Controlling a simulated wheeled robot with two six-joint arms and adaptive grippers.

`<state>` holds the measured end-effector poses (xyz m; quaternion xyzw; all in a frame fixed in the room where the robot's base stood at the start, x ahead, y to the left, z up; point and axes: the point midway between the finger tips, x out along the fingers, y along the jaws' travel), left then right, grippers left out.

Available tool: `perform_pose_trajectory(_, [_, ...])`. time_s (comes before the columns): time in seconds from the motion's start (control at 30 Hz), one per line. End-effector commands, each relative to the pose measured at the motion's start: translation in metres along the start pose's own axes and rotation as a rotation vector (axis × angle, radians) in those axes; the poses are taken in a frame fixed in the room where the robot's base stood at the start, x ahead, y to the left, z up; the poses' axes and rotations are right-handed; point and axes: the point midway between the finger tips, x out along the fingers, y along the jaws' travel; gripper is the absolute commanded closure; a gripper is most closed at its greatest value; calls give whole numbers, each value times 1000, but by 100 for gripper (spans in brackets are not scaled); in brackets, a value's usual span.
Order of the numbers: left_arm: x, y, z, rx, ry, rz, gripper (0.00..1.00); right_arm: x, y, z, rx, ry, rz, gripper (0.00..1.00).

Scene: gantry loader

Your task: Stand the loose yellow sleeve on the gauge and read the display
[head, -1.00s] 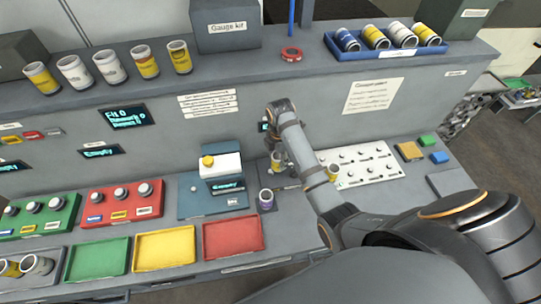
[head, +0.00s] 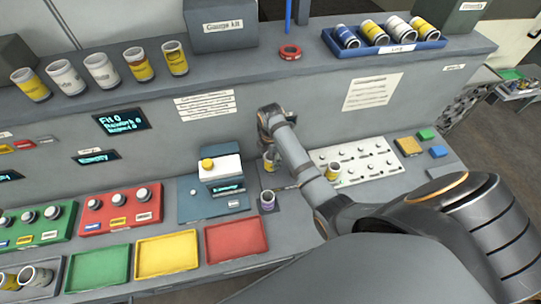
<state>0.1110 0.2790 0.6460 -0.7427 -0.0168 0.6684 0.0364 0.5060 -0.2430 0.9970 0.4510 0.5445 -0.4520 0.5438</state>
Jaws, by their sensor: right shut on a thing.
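My right gripper (head: 268,150) points down behind the gauge's right side and is shut on a yellow and white sleeve (head: 270,164), partly hidden by the gripper and arm. The gauge (head: 212,198) is a blue-grey unit with a white top, a yellow knob (head: 207,164) and a small display (head: 228,189) too small to read surely. Another yellow sleeve (head: 333,171) stands at the white peg board, just right of my right arm. My left gripper is out of view.
Green (head: 99,268), yellow (head: 166,252) and red (head: 236,240) trays line the front. Red (head: 120,213) and green racks with knobs stand left. The white peg board (head: 360,162) is right. A blue tray of sleeves (head: 388,48) and a row of sleeves (head: 102,71) are on the shelf.

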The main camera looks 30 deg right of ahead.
Motion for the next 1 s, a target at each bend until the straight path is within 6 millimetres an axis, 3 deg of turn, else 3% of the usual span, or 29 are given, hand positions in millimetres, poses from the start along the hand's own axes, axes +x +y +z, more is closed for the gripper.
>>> perform_pose_trajectory(0.5, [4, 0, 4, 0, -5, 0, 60, 33, 0, 0, 0, 0, 1, 100])
perform_pose_trajectory(1.0, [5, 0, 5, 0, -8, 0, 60, 37, 0, 0, 0, 0, 1, 100])
